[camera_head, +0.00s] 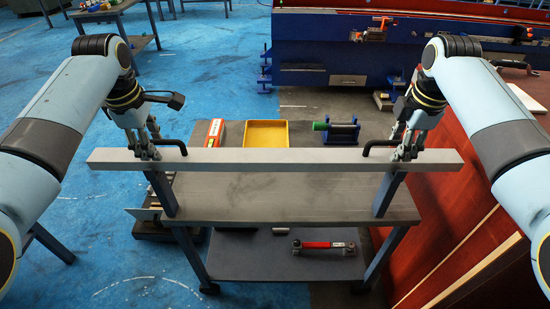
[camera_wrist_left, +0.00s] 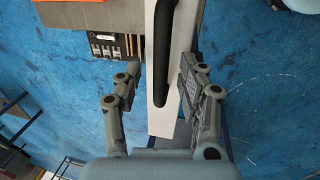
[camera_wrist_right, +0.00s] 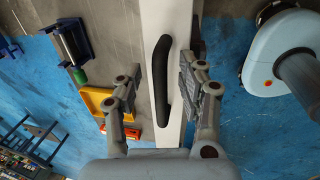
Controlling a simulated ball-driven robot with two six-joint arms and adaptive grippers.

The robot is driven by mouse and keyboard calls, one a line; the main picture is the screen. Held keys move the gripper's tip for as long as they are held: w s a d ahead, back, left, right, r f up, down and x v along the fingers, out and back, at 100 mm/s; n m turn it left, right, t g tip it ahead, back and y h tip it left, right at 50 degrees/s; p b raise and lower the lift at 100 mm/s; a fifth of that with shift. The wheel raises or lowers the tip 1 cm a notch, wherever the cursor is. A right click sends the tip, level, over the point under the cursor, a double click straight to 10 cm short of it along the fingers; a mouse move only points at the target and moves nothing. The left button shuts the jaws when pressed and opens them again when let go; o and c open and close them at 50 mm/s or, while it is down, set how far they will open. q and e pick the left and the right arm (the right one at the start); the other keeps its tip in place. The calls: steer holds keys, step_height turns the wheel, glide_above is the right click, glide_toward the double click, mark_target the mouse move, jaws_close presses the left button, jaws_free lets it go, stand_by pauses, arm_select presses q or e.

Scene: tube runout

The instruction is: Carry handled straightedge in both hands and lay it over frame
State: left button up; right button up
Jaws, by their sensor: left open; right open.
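The straightedge (camera_head: 275,160) is a long pale grey bar lying level across the frame, over its two blue-grey uprights (camera_head: 160,194) (camera_head: 387,194). Its underside seems to meet their tops, but contact is not clear. It has a black handle near each end; the left wrist view shows the left handle (camera_wrist_left: 162,60) and the right wrist view the right handle (camera_wrist_right: 160,75). My left gripper (camera_head: 148,152) is open, its fingers apart on either side of the left handle. My right gripper (camera_head: 405,152) is open in the same way around the right handle.
The grey bench (camera_head: 280,200) has a lower shelf with a red-handled tool (camera_head: 322,245). Behind the bar are a yellow tray (camera_head: 266,133), a red box (camera_head: 214,131) and a green cylinder in a blue holder (camera_head: 340,131). A red panel (camera_head: 460,215) stands close on the right.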

arm_select(q)
jaws_close()
arm_select(e)
jaws_close()
arm_select(q)
steer(key=shift+r, duration=0.1)
arm_select(e)
steer(key=shift+r, duration=0.1)
